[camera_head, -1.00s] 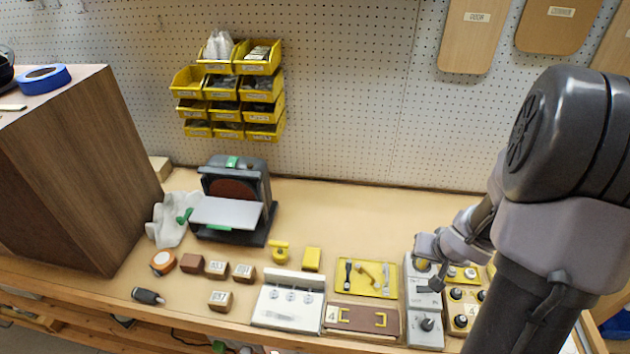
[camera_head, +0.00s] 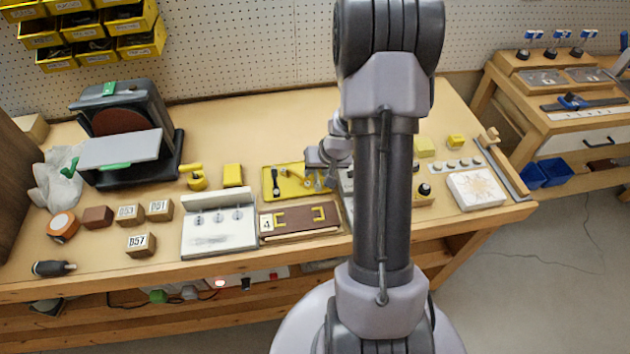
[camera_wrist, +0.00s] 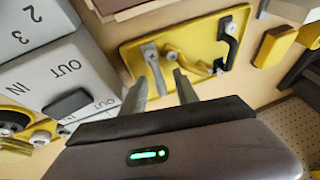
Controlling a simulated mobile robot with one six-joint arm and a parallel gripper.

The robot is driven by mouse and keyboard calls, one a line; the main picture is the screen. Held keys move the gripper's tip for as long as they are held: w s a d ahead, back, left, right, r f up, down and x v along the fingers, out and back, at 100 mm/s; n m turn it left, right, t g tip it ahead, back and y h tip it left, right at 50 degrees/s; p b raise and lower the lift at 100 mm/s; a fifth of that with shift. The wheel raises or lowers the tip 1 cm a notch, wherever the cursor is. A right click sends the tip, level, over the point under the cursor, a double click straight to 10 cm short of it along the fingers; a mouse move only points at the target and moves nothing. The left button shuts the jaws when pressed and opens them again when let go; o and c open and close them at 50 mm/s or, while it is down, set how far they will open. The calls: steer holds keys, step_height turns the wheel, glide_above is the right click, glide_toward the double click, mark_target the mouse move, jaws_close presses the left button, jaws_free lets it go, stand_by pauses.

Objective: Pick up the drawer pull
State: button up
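A yellow tray (camera_head: 269,188) lies on the bench, holding a black handle (camera_head: 275,181), a brass-yellow piece (camera_head: 293,176) and a grey piece partly covered by my gripper. In the wrist view, the tray (camera_wrist: 198,30) shows the grey piece (camera_wrist: 155,66), the yellow piece (camera_wrist: 186,60) and the black handle (camera_wrist: 230,42). Two yellow U-shaped pulls (camera_head: 318,213) sit on the brown panel marked 4 (camera_head: 300,231). I cannot tell which piece the task means. My gripper (camera_wrist: 160,78) is open and empty, its fingertips near the lower ends of the grey and yellow pieces.
A grey box marked IN and OUT (camera_wrist: 50,68) stands beside the tray in the wrist view. A white panel with several knobs (camera_head: 215,240) lies left of the brown panel. A yellow block (camera_head: 233,175) is behind it. Bench behind the tray is clear.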

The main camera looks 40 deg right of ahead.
jaws_close()
steer(key=shift+r, duration=0.1)
stand_by(0.3)
